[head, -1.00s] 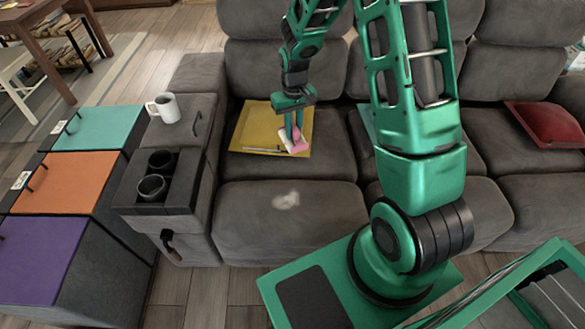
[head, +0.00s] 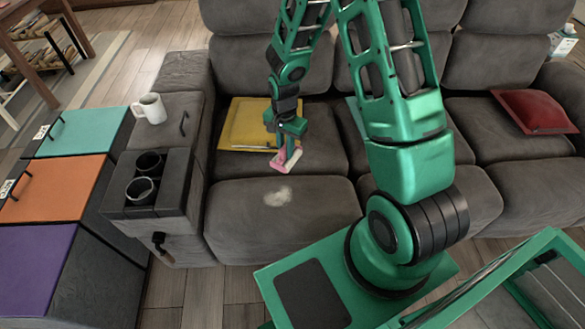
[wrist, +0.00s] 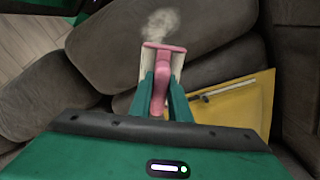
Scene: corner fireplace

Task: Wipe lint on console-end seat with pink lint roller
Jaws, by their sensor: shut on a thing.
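My gripper (head: 282,150) is shut on the pink lint roller (head: 286,160). It holds the roller over the console-end seat (head: 305,208), behind the lint. In the wrist view the pink handle of the roller (wrist: 159,85) sits between my two green fingers, with its white head partly hidden behind it. The lint (head: 278,198) is a pale fuzzy patch on the front part of the seat. In the wrist view the lint (wrist: 160,22) shows just beyond the roller. I cannot tell whether the roller touches the seat.
A yellow folder-like item (head: 240,122) lies at the back of the seat. The console (head: 170,180) with two cup holders and a white mug (head: 150,108) stands at left. Colored-lid bins (head: 68,180) stand beside it.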

